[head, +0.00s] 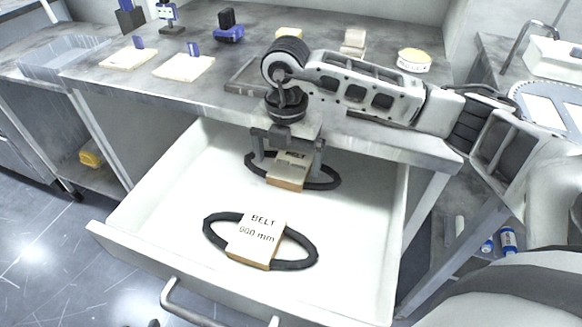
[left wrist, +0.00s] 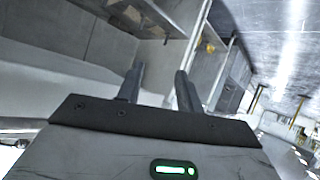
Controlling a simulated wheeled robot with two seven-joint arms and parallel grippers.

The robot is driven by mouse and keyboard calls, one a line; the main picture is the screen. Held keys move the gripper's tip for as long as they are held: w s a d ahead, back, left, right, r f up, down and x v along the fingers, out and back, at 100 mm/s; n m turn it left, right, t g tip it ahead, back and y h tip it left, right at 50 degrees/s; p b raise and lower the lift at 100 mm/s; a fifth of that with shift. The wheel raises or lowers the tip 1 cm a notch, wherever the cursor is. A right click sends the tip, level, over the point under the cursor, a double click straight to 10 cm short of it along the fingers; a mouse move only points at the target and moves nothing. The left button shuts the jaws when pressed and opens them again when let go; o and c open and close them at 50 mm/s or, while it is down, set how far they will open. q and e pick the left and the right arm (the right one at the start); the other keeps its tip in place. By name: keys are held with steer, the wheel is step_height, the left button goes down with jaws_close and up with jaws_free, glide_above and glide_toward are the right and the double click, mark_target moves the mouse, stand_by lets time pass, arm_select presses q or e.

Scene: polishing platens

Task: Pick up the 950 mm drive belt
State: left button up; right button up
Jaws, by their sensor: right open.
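Two black belt loops lie in the open white drawer, each with a tan block across its middle. The front belt (head: 303,244) has a block (head: 256,238) marked "BELT" and a size that looks like 900 or 960 mm. The rear belt (head: 325,182) has a block (head: 288,171) marked "BELT"; its size line is hidden. My right gripper (head: 288,165) points down over the rear belt, open, with its fingers on either side of that block. I cannot tell whether they touch it. My left gripper (left wrist: 158,85) is open and empty in the left wrist view, away from the belts.
The drawer (head: 168,207) is pulled out under a grey worktop (head: 215,95), whose front edge is close behind my right gripper. A clear bin (head: 65,58) is at left.

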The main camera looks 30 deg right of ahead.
mark_target(291, 169)
steer(key=shift+f, duration=1.35)
steer(key=c, duration=1.2)
steer(key=shift+w+r, duration=0.1)
steer(key=shift+r, duration=0.1)
